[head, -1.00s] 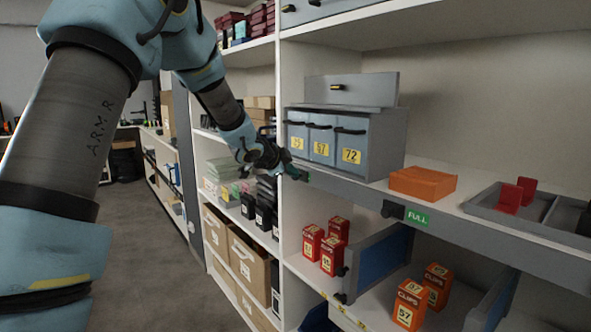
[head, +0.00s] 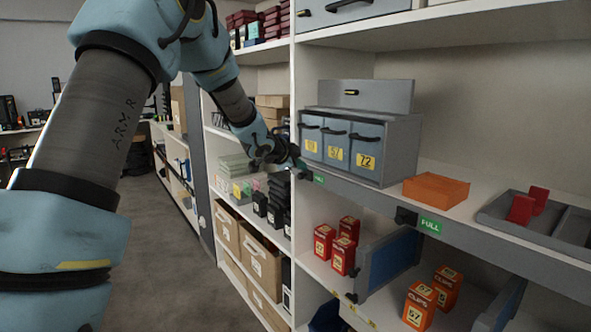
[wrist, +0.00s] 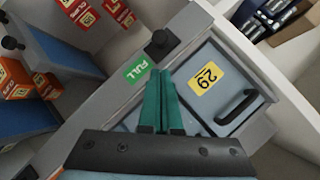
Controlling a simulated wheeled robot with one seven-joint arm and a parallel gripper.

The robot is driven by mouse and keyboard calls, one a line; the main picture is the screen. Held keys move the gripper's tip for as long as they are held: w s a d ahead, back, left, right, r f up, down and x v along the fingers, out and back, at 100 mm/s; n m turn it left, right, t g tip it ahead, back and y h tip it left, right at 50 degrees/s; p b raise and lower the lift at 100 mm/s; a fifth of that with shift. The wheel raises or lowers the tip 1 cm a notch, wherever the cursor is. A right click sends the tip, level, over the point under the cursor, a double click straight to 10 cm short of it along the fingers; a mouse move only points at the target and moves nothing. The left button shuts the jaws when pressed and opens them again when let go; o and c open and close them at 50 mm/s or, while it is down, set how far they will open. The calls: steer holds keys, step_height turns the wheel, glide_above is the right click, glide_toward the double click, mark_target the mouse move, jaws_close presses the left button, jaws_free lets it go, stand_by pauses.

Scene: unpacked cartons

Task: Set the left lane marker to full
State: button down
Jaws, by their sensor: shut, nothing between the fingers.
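The left lane marker is a dark knob (wrist: 160,45) on the grey shelf edge, with a green FULL label (wrist: 137,71) beside it in the wrist view. In the head view its green label (head: 318,178) shows just right of my gripper (head: 300,168), and its knob is largely hidden there. My gripper's green fingers (wrist: 160,78) are shut and empty. In the wrist view their tips lie just below the knob and beside the label; I cannot tell whether they touch anything.
A second knob (head: 405,216) with a green FULL label (head: 431,226) is farther right on the shelf edge. A grey drawer unit (head: 400,150) stands just behind the left marker. An orange box (head: 436,190) lies on the shelf. Red boxes (head: 343,255) stand below.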

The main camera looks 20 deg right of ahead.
steer(key=b+v, duration=0.1)
steer(key=v, duration=0.9)
steer(key=shift+s+r, duration=0.2)
steer(key=a+f+n+t+y, duration=0.1)
steer(key=a+f+n+y, duration=0.4)
steer(key=a, duration=0.7)
steer(key=a+f+n+y, duration=0.25)
steer(key=a+n, duration=0.35)
steer(key=a, duration=0.5)
steer(key=s+a+f+n+g+y, duration=0.1)
steer(key=s+a+f+n+g, duration=0.2)
steer(key=s+a, duration=0.4)
steer(key=s+a+f+n+g+y, duration=0.1)
steer(key=s+a+f+n+g, duration=0.2)
steer(key=s, duration=0.8)
steer(key=a+f+n, duration=0.2)
steer(key=a+n, duration=0.2)
steer(key=shift+s, duration=0.3)
steer(key=shift+f+y, duration=0.15)
steer(key=shift+y, duration=0.1)
